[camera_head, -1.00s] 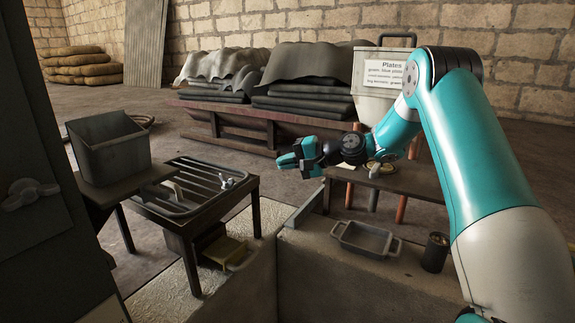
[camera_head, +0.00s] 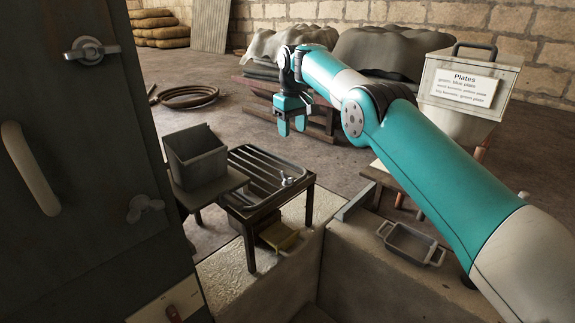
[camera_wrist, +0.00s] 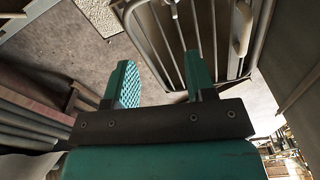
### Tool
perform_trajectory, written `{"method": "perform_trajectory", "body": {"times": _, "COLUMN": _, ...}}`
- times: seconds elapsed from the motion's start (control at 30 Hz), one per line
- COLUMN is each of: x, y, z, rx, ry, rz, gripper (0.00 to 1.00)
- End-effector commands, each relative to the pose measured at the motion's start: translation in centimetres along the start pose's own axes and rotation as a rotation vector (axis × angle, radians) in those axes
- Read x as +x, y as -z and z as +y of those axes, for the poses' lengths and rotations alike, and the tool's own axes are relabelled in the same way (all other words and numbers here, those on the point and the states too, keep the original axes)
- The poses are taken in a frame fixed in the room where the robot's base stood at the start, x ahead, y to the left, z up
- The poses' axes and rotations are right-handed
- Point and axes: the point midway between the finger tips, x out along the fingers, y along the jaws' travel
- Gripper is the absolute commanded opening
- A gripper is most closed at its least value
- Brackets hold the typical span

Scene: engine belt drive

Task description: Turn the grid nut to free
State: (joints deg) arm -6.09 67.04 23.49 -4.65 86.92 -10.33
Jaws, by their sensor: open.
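The grid (camera_head: 262,172) is a dark barred frame on a low, dark table. A small pale wing nut (camera_head: 287,180), which appears to be the grid nut, sits at its right front corner. My gripper (camera_head: 291,131) is open, empty and pointing down, higher than the nut and apart from it in the head view. In the wrist view, the teal jaws (camera_wrist: 160,80) are spread, with the grid (camera_wrist: 185,35) beyond them. I cannot make out the nut there. A pale rounded handle-like piece (camera_wrist: 240,28) shows at the grid's right side.
A grey bin (camera_head: 196,160) stands left of the grid. A dark cabinet (camera_head: 100,190) with wing nuts and a handle fills the left. A grey tray (camera_head: 410,245) lies on a low wall at right. A Plates container (camera_head: 465,95) stands behind. Open floor (camera_head: 205,115) lies beyond the grid.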

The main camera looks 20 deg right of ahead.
Motion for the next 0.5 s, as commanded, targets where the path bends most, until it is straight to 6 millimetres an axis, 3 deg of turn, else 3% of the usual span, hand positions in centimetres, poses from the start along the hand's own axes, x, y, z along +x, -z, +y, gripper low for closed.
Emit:
{"method": "perform_trajectory", "body": {"times": 0.1, "x": -1.6, "y": -0.1, "z": -1.8, "rx": -0.022, "ry": 0.004, "rz": -0.033, "gripper": 0.50}}
{"method": "perform_trajectory", "body": {"times": 0.2, "x": -1.5, "y": -0.2, "z": -2.2, "rx": -0.026, "ry": 0.008, "rz": -0.045, "gripper": 0.50}}
{"method": "perform_trajectory", "body": {"times": 0.5, "x": 3.6, "y": -0.5, "z": -2.2, "rx": -0.025, "ry": 0.009, "rz": -0.049, "gripper": 0.50}}
